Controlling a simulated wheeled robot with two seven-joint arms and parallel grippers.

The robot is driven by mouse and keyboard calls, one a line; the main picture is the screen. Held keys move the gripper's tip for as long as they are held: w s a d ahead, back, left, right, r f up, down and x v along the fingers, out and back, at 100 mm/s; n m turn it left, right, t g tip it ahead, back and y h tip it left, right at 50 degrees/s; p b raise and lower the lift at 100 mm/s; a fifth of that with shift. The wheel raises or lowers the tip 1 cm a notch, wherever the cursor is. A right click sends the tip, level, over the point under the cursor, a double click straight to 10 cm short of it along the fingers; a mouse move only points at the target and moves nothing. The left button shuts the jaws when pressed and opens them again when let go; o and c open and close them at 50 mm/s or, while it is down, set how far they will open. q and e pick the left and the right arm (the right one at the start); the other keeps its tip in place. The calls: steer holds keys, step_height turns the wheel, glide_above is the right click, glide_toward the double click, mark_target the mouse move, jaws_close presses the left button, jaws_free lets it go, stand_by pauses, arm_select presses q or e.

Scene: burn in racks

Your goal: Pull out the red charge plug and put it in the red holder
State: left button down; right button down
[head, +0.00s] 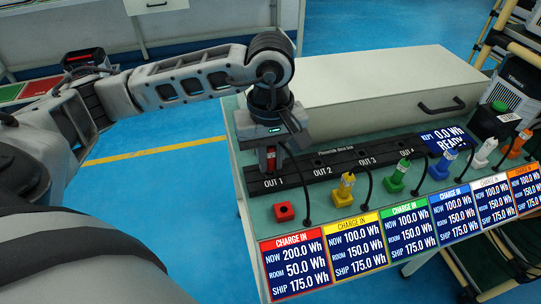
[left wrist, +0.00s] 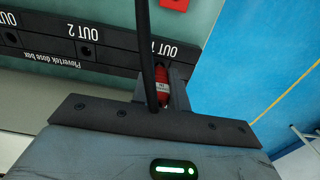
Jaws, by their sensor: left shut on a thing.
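My left gripper (head: 271,158) points down at the OUT 1 end of the black dose box (head: 345,160). It is shut on the red charge plug (head: 271,161), which also shows between the fingers in the left wrist view (left wrist: 162,88). The plug's lower end is at the OUT 1 socket; I cannot tell whether it is seated. A black cable runs from the plug. The red holder (head: 284,211), a small block with a dark hole, stands empty in front of OUT 1. It also shows at the top of the left wrist view (left wrist: 174,4). My right gripper is not in view.
Yellow (head: 346,183), green (head: 399,173), blue (head: 445,160), white (head: 484,150) and orange plugs stand in a row to the right, with black cables looping between. Charge displays line the front edge; the red one (head: 292,267) reads NOW 200.0 Wh. A large pale case (head: 370,80) stands behind.

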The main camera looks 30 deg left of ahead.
arm_select(q)
steer(key=shift+r, duration=0.15)
steer(key=shift+r+p, duration=0.55)
steer(key=shift+r, duration=0.4)
